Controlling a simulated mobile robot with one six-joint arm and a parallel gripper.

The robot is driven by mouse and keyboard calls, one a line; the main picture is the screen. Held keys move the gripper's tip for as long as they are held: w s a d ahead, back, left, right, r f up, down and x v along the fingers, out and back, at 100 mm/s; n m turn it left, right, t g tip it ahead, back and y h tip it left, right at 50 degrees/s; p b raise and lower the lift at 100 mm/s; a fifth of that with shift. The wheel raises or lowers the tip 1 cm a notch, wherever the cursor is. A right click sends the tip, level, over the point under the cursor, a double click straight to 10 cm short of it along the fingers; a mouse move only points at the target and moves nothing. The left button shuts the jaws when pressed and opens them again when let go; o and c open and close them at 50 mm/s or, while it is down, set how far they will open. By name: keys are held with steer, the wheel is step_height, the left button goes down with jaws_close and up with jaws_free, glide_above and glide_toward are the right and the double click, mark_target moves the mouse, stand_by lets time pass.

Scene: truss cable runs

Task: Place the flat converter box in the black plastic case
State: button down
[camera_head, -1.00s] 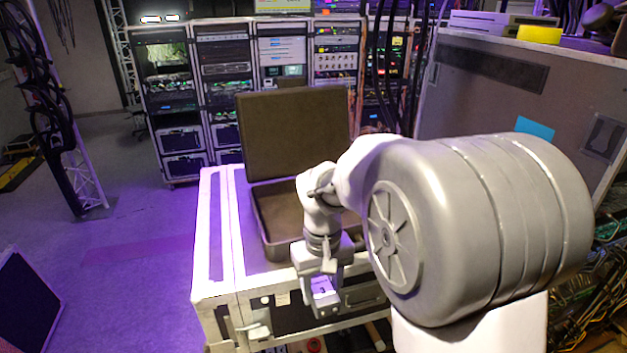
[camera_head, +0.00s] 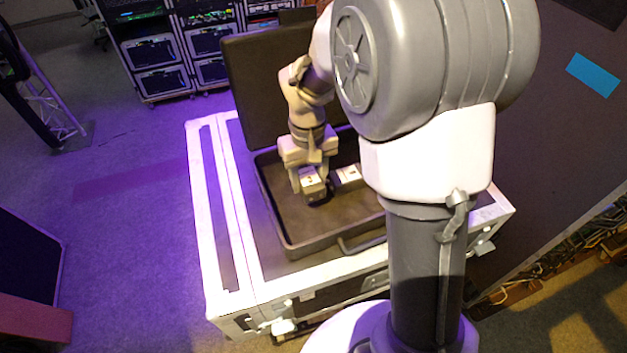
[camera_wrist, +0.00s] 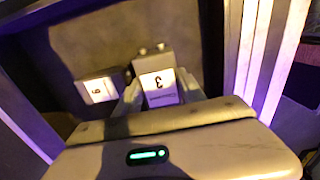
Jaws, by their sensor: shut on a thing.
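The black plastic case (camera_head: 288,212) lies open on a white-edged road case in the head view, its lid (camera_head: 262,95) raised at the back. My gripper (camera_head: 312,190) is inside the case's outline, pointing down. It is shut on a flat converter box (camera_wrist: 159,88) with a white label that reads 3, upside down in the wrist view. The held box also shows in the head view (camera_head: 313,182). I cannot tell whether it touches the case floor. A second box (camera_wrist: 99,90), with a 6 or 9 on its label, sits beside it in the case (camera_head: 348,174).
The white-edged road case (camera_head: 232,215) carries the black case. A large dark panel with a blue patch (camera_head: 593,74) stands at the right. Equipment racks (camera_head: 160,52) stand at the back. The front left of the case floor is bare.

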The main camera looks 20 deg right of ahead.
mark_target(309, 188)
steer(key=f, duration=0.4)
steer(key=shift+w, duration=0.2)
steer(key=shift+s+r, duration=0.1)
steer(key=c, duration=0.7)
jaws_free()
